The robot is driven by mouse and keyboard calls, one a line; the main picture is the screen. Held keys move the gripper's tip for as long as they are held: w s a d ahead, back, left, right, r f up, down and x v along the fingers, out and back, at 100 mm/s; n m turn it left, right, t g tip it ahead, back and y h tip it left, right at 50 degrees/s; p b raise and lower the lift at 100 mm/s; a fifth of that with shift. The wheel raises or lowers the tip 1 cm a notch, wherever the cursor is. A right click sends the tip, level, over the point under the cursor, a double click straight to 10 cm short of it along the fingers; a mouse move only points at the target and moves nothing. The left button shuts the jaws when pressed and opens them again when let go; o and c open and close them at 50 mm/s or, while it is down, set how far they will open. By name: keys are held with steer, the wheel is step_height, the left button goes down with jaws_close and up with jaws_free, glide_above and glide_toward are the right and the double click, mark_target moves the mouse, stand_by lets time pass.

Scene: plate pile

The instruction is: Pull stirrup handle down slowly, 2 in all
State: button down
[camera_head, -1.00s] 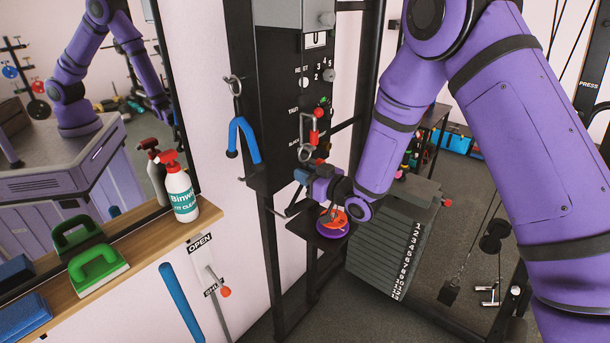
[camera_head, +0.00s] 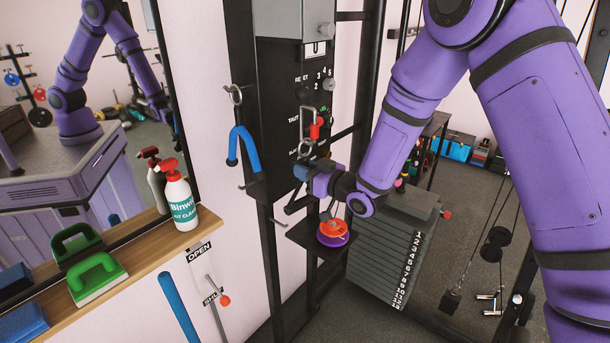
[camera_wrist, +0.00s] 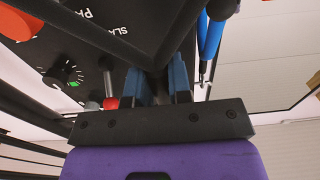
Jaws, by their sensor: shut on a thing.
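The stirrup handle (camera_head: 295,206) is dark and mostly hidden by my gripper in the head view. My gripper (camera_head: 302,171) is shut on the handle. In the wrist view, the blue fingertips of my gripper (camera_wrist: 160,88) close around a dark part, and dark frame bars (camera_wrist: 115,45) run above them. The black panel (camera_head: 311,95) behind carries dials and a small counter window (camera_head: 316,49), whose figure is too small to read surely.
A blue V-shaped grip (camera_head: 243,146) hangs on a hook left of the column. A shelf (camera_head: 150,233) holds a spray bottle (camera_head: 180,200) and a green-handled block (camera_head: 97,277). Below my gripper sit orange and purple discs (camera_head: 332,234). A weight stack (camera_head: 385,257) stands at right.

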mark_target(305, 141)
stand_by(0.3)
steer(key=shift+r, duration=1.1)
steer(key=shift+r, duration=1.2)
steer(key=shift+r, duration=1.15)
steer(key=shift+r, duration=0.4)
